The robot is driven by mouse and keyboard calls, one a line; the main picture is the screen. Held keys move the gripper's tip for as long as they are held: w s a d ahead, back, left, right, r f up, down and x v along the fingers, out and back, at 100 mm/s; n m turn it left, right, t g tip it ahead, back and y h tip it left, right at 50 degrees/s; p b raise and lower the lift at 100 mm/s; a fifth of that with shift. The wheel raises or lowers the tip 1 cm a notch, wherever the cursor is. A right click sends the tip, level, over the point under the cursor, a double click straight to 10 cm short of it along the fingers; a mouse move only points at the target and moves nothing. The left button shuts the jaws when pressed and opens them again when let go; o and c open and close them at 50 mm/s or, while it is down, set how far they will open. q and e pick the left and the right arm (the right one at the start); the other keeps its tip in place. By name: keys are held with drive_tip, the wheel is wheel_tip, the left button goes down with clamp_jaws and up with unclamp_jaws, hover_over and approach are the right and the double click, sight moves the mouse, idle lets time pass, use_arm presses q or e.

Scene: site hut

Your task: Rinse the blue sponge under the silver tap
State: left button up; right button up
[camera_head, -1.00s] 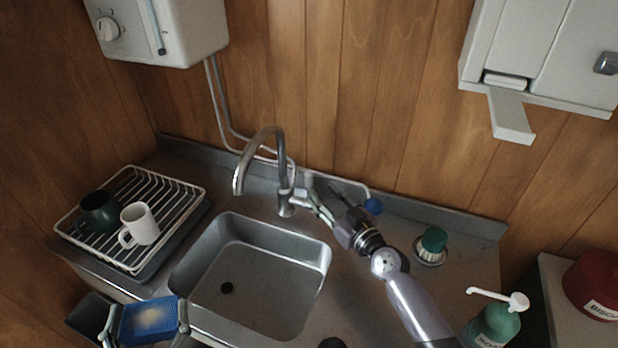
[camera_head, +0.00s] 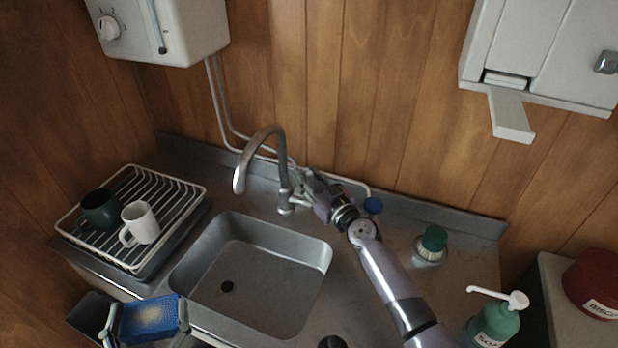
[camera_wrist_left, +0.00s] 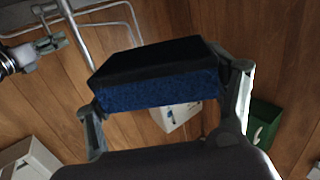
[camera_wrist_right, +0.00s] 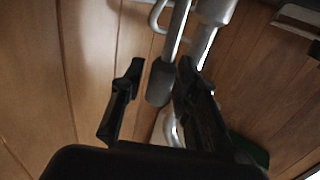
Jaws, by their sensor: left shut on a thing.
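The blue sponge (camera_head: 150,318) is at the lower left of the head view, in front of the sink's near left corner. My left gripper (camera_head: 146,322) is shut on its two ends; the left wrist view shows the sponge's blue side (camera_wrist_left: 165,92) and a dark face between the fingers. The silver tap (camera_head: 284,165) stands behind the sink, its spout curving left over the basin. No water stream shows. My right gripper (camera_head: 304,183) is at the tap's right side. In the right wrist view its fingers (camera_wrist_right: 160,88) are apart with a grey metal lever between them; contact is unclear.
The steel sink (camera_head: 262,265) is empty, its drain visible. A white dish rack (camera_head: 75,222) with a dark mug (camera_head: 98,210) and a white mug (camera_head: 139,222) stands left. A green-topped brush (camera_head: 433,240) and a soap bottle (camera_head: 492,325) are right.

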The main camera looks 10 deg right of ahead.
clamp_jaws()
idle(0.5)
use_arm(q)
wheel_tip(320, 180, down, 4)
drive_tip(key=b, duration=0.4)
use_arm(e)
drive_tip(key=shift+s+a+f+n, duration=0.25)
drive_tip(key=shift+s+f+n, duration=0.15)
drive_tip(key=shift+n, duration=0.1)
use_arm(q)
drive_tip(key=shift+f, duration=0.25)
use_arm(e)
drive_tip(key=shift+s+a+r+t, duration=0.1)
drive_tip(key=shift+r+t, duration=0.15)
drive_tip(key=shift+t, duration=0.05)
drive_tip(key=shift+r, duration=0.1)
drive_tip(key=shift+o, duration=1.6)
unclamp_jaws()
